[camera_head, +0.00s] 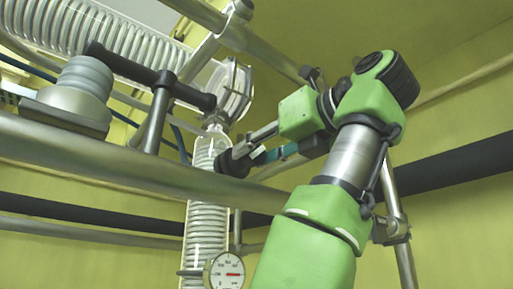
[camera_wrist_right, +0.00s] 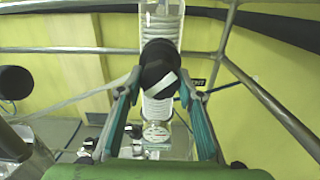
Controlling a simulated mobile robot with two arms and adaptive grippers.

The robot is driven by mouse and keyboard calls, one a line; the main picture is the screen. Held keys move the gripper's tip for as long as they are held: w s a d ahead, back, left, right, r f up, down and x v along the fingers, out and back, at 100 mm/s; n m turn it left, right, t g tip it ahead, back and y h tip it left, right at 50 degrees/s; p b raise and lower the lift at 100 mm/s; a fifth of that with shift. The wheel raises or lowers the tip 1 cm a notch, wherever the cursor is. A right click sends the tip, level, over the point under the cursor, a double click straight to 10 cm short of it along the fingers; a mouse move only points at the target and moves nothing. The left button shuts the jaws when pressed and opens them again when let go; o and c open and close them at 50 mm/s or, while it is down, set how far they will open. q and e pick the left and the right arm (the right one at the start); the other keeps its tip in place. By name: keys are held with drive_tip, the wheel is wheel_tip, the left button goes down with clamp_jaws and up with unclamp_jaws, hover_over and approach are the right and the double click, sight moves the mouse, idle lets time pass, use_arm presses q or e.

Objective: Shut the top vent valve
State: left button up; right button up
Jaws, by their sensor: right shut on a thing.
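The top vent valve shows as a black round knob (camera_head: 233,161) on the side of the vertical glass coil column, below its top joint. In the right wrist view the knob (camera_wrist_right: 160,68) is at upper centre, with a white stripe slanting up to the right. My right gripper (camera_head: 249,150) reaches it from the right. In the wrist view the teal fingers of the gripper (camera_wrist_right: 159,86) stand on either side of the knob, shut on it. The valve body behind the knob is hidden. My left gripper is in neither view.
A thick metal rail (camera_head: 120,170) crosses in front of the column. A pressure gauge (camera_head: 225,271) sits low on the column. A horizontal glass coil (camera_head: 110,35) runs at upper left, near a grey ribbed fitting (camera_head: 84,78). Thin frame bars surround my right arm.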

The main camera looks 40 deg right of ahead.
drive_tip(key=shift+m+p, duration=0.6)
drive_tip(key=shift+m, duration=0.9)
drive_tip(key=shift+f, duration=0.1)
drive_tip(key=o, duration=1.1)
drive_tip(key=s, duration=0.7)
drive_tip(key=shift+s+d, duration=0.25)
drive_tip(key=shift+s, duration=0.05)
drive_tip(key=shift+w, duration=0.1)
